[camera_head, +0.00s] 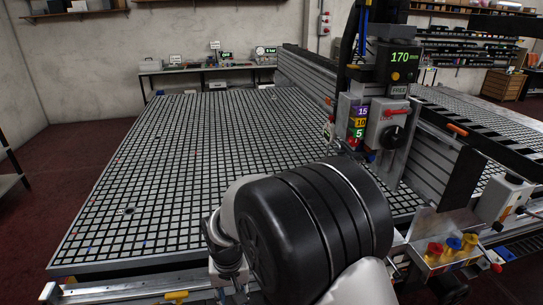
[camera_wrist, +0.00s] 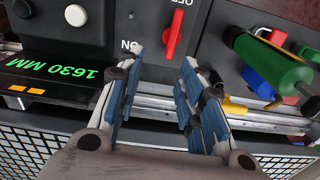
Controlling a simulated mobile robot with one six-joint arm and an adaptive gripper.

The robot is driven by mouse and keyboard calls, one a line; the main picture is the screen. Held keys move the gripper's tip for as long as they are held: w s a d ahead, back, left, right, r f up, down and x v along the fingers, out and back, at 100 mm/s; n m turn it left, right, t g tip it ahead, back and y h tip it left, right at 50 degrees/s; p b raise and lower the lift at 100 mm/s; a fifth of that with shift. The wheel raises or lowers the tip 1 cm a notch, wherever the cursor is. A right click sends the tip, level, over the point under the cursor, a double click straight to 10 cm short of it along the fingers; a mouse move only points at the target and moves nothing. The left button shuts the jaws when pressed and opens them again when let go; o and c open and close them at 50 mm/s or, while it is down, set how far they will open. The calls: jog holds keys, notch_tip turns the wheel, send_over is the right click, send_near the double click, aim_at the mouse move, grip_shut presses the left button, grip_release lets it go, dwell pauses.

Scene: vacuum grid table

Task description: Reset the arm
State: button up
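My gripper (camera_wrist: 165,60) shows in the wrist view with its two blue-padded fingers apart and nothing held between them. Past the fingertips is a dark control panel with a red switch (camera_wrist: 174,34) between OFF and ON labels. The switch lies in line with the gap between the fingers; I cannot tell whether a finger touches it. In the head view my arm fills the lower middle, and its large black joint hides part of the table's front edge. I cannot make out the fingers there.
The gridded vacuum table (camera_head: 150,170) is largely bare.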

jog(key=s+d+r+m+t, duration=0.1)
jog(key=s+d+r, duration=0.2)
jog(key=d+r, duration=0.55)
jog(key=s+d+r+t, duration=0.1)
jog(key=s+d+r, duration=0.2)
jog(key=d+r, duration=0.5)
jog(key=s+d+r+t, duration=0.1)
jog(key=s+d+r, duration=0.1)
jog(key=s+d, duration=0.2)
jog(key=s+d+r+m+t, duration=0.1)
jog(key=s+d, duration=0.3)
jog(key=s, duration=0.6)
jog(key=shift+d+r, duration=0.3)
jog(key=shift+r, duration=0.5)
jog(key=shift+a, duration=0.1)
